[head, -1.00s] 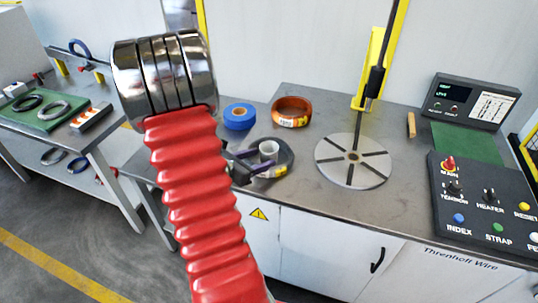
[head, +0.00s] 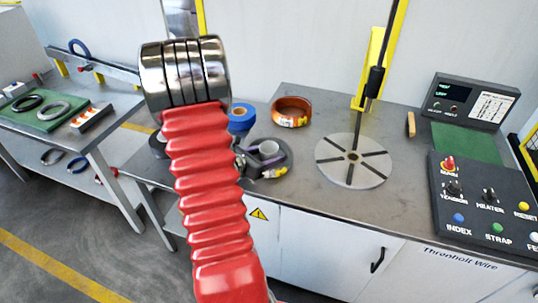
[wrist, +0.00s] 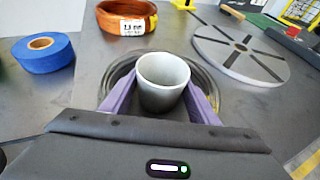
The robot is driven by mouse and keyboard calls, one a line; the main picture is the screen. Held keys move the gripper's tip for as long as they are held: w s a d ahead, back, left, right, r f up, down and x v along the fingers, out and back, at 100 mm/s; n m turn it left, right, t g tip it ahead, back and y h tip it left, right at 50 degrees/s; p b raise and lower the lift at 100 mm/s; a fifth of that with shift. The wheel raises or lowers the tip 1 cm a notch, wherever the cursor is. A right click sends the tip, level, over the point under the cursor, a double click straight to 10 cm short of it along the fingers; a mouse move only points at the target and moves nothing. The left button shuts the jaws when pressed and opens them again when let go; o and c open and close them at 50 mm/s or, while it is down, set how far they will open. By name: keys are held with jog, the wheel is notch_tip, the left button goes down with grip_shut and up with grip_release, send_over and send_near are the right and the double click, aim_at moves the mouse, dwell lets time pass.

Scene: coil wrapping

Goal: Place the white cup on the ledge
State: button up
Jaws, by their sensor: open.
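The white cup (wrist: 163,85) stands upright between the two purple fingers of my gripper (wrist: 160,101) in the wrist view. The fingers are open, one on each side of the cup. I cannot tell whether either finger touches it. In the head view the cup (head: 268,149) shows small beside my gripper (head: 251,160), partly behind my red arm. A dark grey coil (wrist: 118,75) lies around or behind the cup; it cannot be told whether the cup stands inside it. I cannot make out which surface is the ledge.
A blue tape roll (wrist: 44,52) and a copper coil (wrist: 126,18) lie beyond the cup. A slotted round plate (head: 353,160) sits to the right on the bench. A control panel (head: 485,200) is at far right. Bare bench (head: 310,200) lies between.

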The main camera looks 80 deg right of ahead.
jog(key=shift+c, duration=0.6)
jog(key=c, duration=0.8)
jog(key=shift+o, duration=0.2)
notch_tip(320, 180, up, 10)
dwell(1.0)
